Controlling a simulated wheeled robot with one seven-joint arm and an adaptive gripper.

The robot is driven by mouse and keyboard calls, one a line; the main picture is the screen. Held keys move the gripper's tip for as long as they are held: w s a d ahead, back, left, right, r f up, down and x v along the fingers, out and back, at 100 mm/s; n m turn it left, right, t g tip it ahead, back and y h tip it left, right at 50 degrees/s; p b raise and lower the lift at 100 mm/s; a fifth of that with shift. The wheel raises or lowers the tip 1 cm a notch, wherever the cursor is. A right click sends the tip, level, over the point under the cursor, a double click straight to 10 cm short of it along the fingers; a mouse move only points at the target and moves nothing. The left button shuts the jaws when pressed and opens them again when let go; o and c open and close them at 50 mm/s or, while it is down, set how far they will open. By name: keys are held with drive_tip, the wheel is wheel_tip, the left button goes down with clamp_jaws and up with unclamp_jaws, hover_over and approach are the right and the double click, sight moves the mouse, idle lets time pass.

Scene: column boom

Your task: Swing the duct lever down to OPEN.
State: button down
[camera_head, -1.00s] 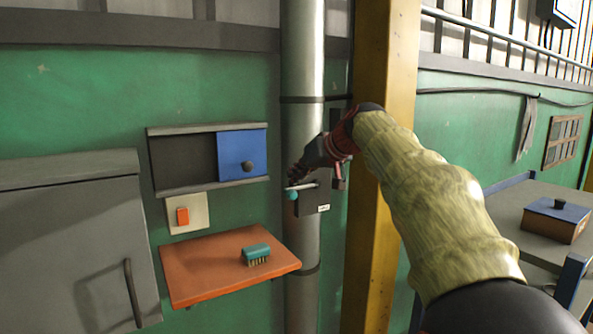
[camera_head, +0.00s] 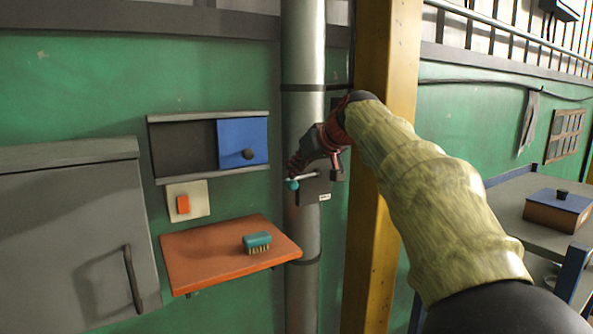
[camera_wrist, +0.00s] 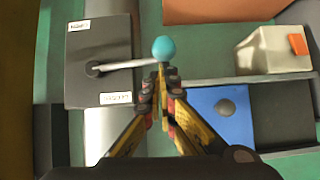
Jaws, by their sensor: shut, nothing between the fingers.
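The duct lever (camera_head: 303,180) is a thin pale rod with a teal knob (camera_head: 292,184), on a dark plate (camera_head: 316,190) fixed to the grey duct. The rod points left, close to level, its knob end slightly lower. My gripper (camera_head: 295,165) is shut and empty, just above the knob in the head view. In the wrist view my fingertips (camera_wrist: 161,80) lie right beside the knob (camera_wrist: 164,49) and the rod's end; I cannot tell whether they touch.
Left of the duct (camera_head: 304,100) are a blue sliding panel (camera_head: 237,138), an orange switch (camera_head: 183,204) and an orange shelf (camera_head: 215,262) with a teal brush (camera_head: 257,242). A yellow column (camera_head: 385,180) stands close on the right, behind my arm.

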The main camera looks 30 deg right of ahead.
drive_tip(key=shift+a+f+n+h+b, duration=0.3)
drive_tip(key=shift+f+b, duration=0.45)
drive_tip(key=shift+b, duration=0.1)
wheel_tip(320, 180, down, 10)
drive_tip(key=d+n+t+h+b, duration=0.1)
drive_tip(key=d+n+h+b, duration=0.2)
drive_tip(key=b, duration=1.3)
drive_tip(key=shift+f+n+t+h+b, duration=0.15)
drive_tip(key=shift+n+t+h+b, duration=0.2)
drive_tip(key=shift+n+h, duration=1.3)
drive_tip(key=shift+m+h, duration=0.25)
